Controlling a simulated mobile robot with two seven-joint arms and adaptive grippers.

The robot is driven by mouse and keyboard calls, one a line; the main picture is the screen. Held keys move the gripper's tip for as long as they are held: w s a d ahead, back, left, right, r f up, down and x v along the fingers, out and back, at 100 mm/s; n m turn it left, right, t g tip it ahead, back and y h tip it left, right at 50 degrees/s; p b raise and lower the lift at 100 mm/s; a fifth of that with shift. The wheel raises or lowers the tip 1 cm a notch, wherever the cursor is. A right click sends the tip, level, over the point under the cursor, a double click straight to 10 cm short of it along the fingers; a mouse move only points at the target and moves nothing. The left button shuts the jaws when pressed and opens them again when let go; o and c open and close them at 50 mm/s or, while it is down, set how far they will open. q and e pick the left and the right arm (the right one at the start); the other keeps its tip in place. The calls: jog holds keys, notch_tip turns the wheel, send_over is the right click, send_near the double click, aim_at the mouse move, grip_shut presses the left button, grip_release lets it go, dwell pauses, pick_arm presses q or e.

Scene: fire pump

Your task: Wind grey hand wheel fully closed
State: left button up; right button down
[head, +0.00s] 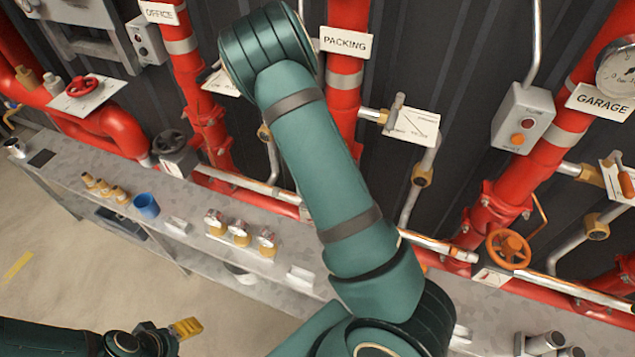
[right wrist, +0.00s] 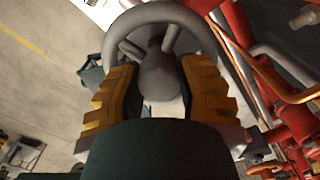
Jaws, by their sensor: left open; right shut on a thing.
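The grey hand wheel (right wrist: 158,12) fills the upper middle of the right wrist view, with its rim, spokes and rounded hub visible. My right gripper (right wrist: 160,80) has its yellow-padded fingers on either side of the hub and is shut on the wheel. In the head view my right arm covers the middle, and neither the right gripper nor this wheel can be made out there. My left gripper (head: 185,328) is open and empty at the lower left of the head view, over the floor and away from the pipes.
A dark hand wheel (head: 170,143), a red one (head: 82,86) and an orange one (head: 508,249) sit on other pipes. Red risers stand close around my right arm. The floor at left is clear.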

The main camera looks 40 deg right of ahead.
jog(key=m, duration=0.2)
jog(key=shift+a+m, duration=0.1)
jog(key=shift+m, duration=0.2)
jog(key=m, duration=0.8)
jog(key=shift+w, duration=0.1)
jog(key=c, duration=0.8)
grip_release()
jog(key=shift+f, duration=0.1)
